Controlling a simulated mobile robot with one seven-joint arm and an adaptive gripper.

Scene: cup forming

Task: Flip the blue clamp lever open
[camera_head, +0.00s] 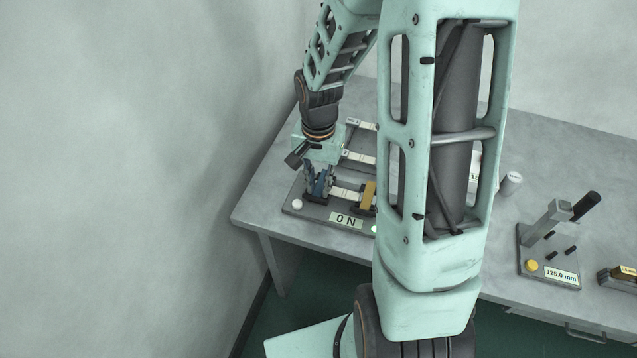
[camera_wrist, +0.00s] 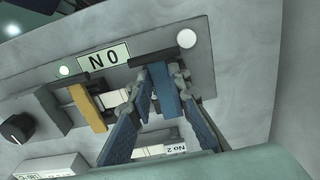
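The blue clamp lever (camera_wrist: 164,92) stands on a dark base on the grey fixture plate, close to the "0 N" label. My gripper (camera_wrist: 164,80) reaches down over it, one finger on each side of the lever. The fingers are apart and the lever lies between their tips; whether either tip touches it I cannot tell. The blue pads on the inner finger faces resemble the lever in colour. In the head view my gripper (camera_head: 319,183) is at the fixture's near left part, and the lever cannot be told apart from the fingers.
A yellow block (camera_wrist: 88,108) stands beside the lever; it also shows in the head view (camera_head: 369,195). The fixture (camera_head: 305,212) has a "0 N" label (camera_head: 346,220) and a white button (camera_head: 297,204). A "125.0 mm" device (camera_head: 535,262) stands farther right. My arm hides the table's middle.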

